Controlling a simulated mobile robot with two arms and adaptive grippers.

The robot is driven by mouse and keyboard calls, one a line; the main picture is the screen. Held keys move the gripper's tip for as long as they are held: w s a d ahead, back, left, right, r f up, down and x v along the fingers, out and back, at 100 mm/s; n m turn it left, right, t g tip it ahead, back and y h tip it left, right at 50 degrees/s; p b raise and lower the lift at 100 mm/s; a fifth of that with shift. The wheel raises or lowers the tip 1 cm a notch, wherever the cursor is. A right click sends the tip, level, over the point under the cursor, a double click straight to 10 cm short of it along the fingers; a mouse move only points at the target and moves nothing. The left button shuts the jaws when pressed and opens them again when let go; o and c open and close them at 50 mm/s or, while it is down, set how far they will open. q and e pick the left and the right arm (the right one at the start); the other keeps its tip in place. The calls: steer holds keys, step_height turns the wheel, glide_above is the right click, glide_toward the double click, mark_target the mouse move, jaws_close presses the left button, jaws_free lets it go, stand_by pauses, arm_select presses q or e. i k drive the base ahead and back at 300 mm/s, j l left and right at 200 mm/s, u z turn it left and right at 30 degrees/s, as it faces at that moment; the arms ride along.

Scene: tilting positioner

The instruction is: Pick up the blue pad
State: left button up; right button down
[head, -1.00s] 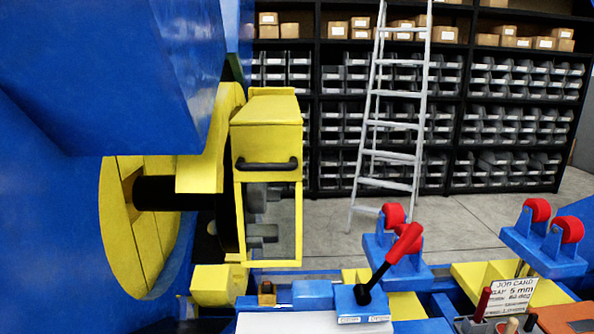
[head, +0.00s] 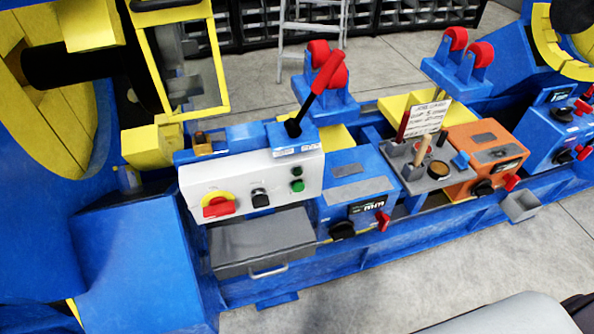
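A small blue piece (head: 461,160), which may be the blue pad, sits at the right edge of a dark grey tray (head: 410,184) on the machine's front ledge. It is too small to make out well. Near it in the tray are a wooden-handled tool (head: 424,150), a red-handled tool (head: 404,124) and a round dark item (head: 438,170). Neither of my grippers is in view. A grey rounded part at the bottom right corner looks like one of my arm links.
Left of the tray stand a blue box with a black knob (head: 342,230) and a white control panel (head: 245,178). An orange box (head: 486,157) is right of the tray. A job card (head: 428,117) stands behind. A red-handled lever (head: 322,82) rises above the panel. Front floor is clear.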

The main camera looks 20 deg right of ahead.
mark_target(460, 162)
steer(key=z, duration=1.65)
steer(key=u, duration=0.15)
steer(key=i+l+u, duration=0.25)
steer(key=u, duration=0.15)
steer(key=i+l+u, duration=0.2)
steer(key=l+u, duration=0.15)
steer(key=l, duration=0.15)
